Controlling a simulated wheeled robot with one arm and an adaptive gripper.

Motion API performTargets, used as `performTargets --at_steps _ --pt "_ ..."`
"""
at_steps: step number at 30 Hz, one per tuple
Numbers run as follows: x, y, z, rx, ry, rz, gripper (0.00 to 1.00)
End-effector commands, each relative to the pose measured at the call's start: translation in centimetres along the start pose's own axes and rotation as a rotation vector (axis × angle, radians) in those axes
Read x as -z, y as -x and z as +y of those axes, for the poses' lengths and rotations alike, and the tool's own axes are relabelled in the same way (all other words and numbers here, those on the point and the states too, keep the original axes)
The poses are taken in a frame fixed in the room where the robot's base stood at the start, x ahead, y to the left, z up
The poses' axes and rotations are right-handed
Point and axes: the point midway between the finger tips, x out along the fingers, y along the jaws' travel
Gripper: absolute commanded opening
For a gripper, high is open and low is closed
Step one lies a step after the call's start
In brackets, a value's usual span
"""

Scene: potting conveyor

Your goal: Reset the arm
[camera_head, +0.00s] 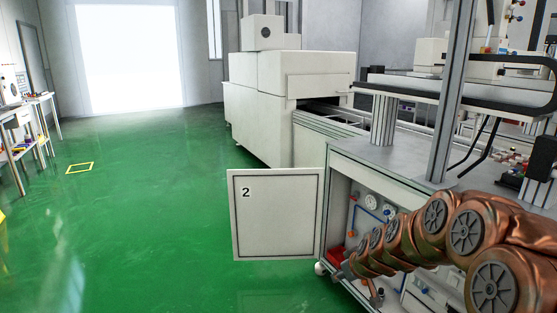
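My copper-coloured arm (437,222) enters from the lower right and stretches left, in front of the open cabinet under the workstation. My gripper (345,271) is at its far end, small and dark, near the cabinet's lower left corner. It is too small and too much in line with the arm to show whether its fingers are open or shut. I see nothing clearly held in it. The arm hides part of the cabinet's inside.
The cabinet door marked 2 (277,214) stands open to the left of my gripper. Gauges (371,202) and blue tubing sit inside the cabinet. A white machine (290,100) stands behind. A workbench (28,125) is at far left. The green floor (140,220) between is clear.

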Motion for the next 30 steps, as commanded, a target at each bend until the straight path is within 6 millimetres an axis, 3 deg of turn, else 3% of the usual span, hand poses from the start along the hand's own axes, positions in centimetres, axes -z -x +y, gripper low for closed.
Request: performTargets --at_steps 6,13,21,30 --pt "-3.2 5.3 -5.5 0.101 -0.046 -0.126 0.42" --pt "-8.4 11.1 -9.8 0.159 -0.109 -0.299 0.42" --pt "-15.6 18.2 -13.2 0.151 -0.203 -0.521 0.42" --pt "-23.3 25.6 -15.3 0.078 -0.326 -0.746 0.42"
